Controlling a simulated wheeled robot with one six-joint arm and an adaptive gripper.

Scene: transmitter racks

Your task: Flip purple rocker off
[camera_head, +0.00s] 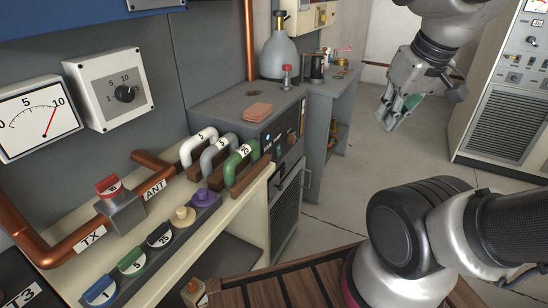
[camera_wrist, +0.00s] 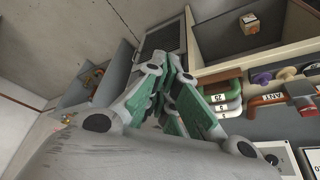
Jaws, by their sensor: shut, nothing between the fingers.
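The purple rocker (camera_head: 203,198) is at the far right end of a row of controls on the cream bench ledge in the head view. It also shows in the wrist view (camera_wrist: 262,78), to the right of the fingers. Whether it is set on or off is too small to tell. My gripper (camera_head: 386,124) is raised at the upper right of the head view, well apart from the rocker. Its green-padded fingers (camera_wrist: 174,62) are shut and empty in the wrist view.
A cream knob (camera_head: 184,216) sits beside the rocker, followed by black, green and blue numbered controls. White, grey and green handles (camera_head: 240,160) stand just behind. A copper pipe (camera_head: 80,240) runs along the left. Open floor (camera_head: 350,180) lies below my gripper.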

